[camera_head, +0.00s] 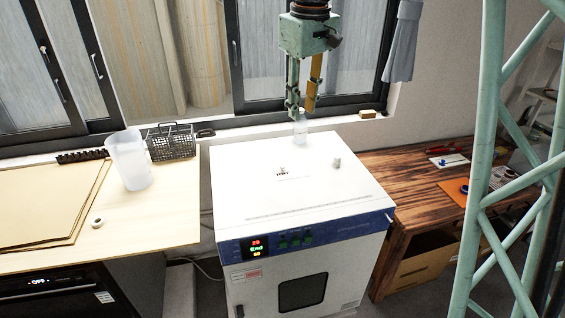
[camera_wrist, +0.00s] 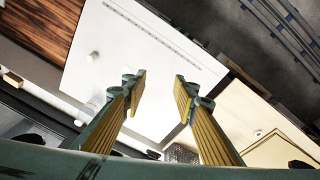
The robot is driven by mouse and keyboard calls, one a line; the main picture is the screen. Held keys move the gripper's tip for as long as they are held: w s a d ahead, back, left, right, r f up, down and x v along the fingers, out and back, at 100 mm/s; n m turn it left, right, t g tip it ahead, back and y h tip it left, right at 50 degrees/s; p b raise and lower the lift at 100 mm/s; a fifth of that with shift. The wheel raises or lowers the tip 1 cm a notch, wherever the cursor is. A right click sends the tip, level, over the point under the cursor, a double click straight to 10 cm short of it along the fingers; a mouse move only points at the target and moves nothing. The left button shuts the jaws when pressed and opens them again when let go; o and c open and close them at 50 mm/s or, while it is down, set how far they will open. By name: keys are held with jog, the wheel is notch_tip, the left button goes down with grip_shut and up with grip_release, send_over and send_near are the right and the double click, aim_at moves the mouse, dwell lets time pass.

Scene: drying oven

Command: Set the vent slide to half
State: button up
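The white drying oven (camera_head: 250,180) has a blue front band (camera_head: 340,228) with a lit display and green switches. On its flat top, a small pale knob (camera_head: 337,162) stands right of the middle; it also shows in the wrist view (camera_wrist: 93,56). I cannot tell whether this knob belongs to the vent slide, and no slide scale or setting is readable. My gripper (camera_head: 301,106) points down above the oven's back edge, left of the knob and apart from it. In the wrist view its two fingers (camera_wrist: 160,88) are spread with nothing between them.
A pale bottle-like cylinder (camera_head: 300,130) stands at the oven's back edge, below my gripper. On the left, a light bench (camera_head: 150,220) holds a white beaker (camera_head: 129,160) and a wire basket (camera_head: 171,142). A wooden table (camera_head: 410,185) stands right. Most of the oven top is clear.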

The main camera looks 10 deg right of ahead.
jog(key=w+f+n+p, duration=0.2)
jog(key=w+f, duration=0.6)
jog(key=w, duration=0.5)
jog(key=n+g+p, duration=0.2)
send_over(283, 166)
notch_tip(283, 166, down, 14)
jog(key=shift+w+f, duration=0.15)
jog(key=shift+f, duration=0.1)
jog(key=shift+f, duration=6.85)
jog(key=shift+c, duration=0.6)
grip_shut()
